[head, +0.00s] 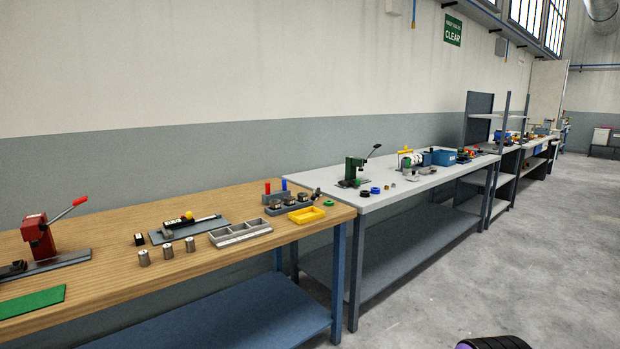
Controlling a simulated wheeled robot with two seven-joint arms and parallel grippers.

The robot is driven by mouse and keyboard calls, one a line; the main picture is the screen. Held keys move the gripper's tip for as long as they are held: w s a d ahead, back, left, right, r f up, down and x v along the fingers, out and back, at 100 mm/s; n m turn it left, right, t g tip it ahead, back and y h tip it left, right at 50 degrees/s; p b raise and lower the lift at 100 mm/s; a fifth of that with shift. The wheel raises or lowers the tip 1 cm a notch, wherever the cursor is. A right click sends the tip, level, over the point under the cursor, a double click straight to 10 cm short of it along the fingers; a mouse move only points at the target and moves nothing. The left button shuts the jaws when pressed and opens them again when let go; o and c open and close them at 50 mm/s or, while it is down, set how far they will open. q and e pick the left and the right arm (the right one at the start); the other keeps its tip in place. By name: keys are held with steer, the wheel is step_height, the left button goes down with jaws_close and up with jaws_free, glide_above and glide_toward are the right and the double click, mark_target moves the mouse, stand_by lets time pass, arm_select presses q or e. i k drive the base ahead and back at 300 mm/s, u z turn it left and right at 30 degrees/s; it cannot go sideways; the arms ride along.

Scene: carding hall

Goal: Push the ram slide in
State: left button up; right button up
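A red lever press (37,237) with a red-handled lever stands at the left end of the same bench. A green lever press (354,171) stands on the grey bench. Neither of my grippers is in view.
Several metal cylinders (167,250), a grey compartment tray (240,233), a yellow tray (306,215) and a green mat (32,302) lie on the wooden bench (110,290). A grey bench (410,168) stands beyond.

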mark_target(351, 181)
steer(key=u, duration=0.2)
steer(key=i, duration=1)
steer(key=z, duration=0.35)
steer(key=i, duration=0.95)
steer(key=z, duration=0.6)
